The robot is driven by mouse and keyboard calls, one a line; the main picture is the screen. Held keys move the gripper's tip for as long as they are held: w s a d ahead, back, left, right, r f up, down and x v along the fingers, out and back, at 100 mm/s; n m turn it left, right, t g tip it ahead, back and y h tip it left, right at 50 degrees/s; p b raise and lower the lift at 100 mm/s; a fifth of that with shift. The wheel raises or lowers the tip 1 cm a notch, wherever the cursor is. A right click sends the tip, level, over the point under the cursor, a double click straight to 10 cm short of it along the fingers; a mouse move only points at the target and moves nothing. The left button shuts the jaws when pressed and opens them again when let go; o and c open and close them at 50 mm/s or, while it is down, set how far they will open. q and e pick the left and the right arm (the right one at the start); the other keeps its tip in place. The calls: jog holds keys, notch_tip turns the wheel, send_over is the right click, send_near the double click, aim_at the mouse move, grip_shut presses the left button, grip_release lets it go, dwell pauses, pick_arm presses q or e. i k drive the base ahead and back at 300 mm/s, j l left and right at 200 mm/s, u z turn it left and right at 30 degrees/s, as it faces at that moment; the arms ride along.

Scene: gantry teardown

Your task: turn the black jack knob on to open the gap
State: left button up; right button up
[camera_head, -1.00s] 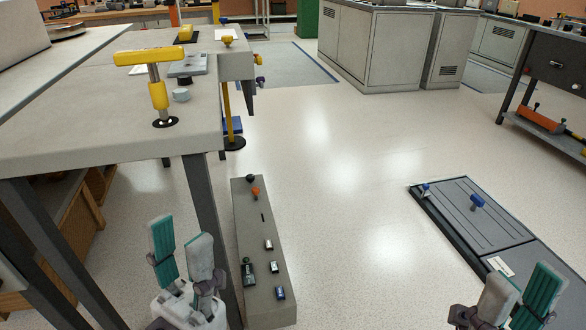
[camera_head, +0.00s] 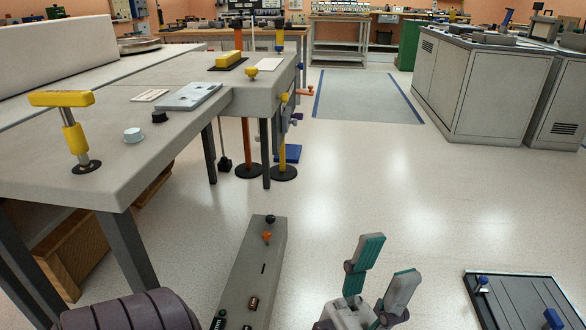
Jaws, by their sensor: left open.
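A small black knob (camera_head: 270,219) stands on the far end of a long, low grey beam (camera_head: 240,268) on the floor, with an orange knob (camera_head: 267,237) just nearer. Another small black knob (camera_head: 159,117) sits on the grey table; I cannot tell from the picture which one is the jack knob. My left gripper (camera_head: 385,258) is open and empty, its teal-padded fingers spread, to the right of the beam and apart from it. My right gripper is out of view. No gap can be made out.
The grey table (camera_head: 150,185) at left bears a yellow T-handle (camera_head: 75,130) and a white knob (camera_head: 133,135). A dark floor panel (camera_head: 520,297) lies at lower right. Grey cabinets (camera_head: 485,90) stand at back right. The floor between is clear.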

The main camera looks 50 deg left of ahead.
aim_at(270, 219)
jog(key=i+u, duration=0.4)
jog(key=i+l+u, duration=0.15)
jog(key=i+u, duration=0.25)
jog(key=i+l+u, duration=0.25)
jog(key=i+u, duration=0.95)
jog(key=i+l+u, duration=0.2)
jog(key=u, duration=0.2)
jog(key=i+l+u, duration=0.7)
jog(key=u, duration=0.15)
jog(key=i+l, duration=0.2)
jog(key=i+u, duration=0.05)
jog(key=i, duration=0.05)
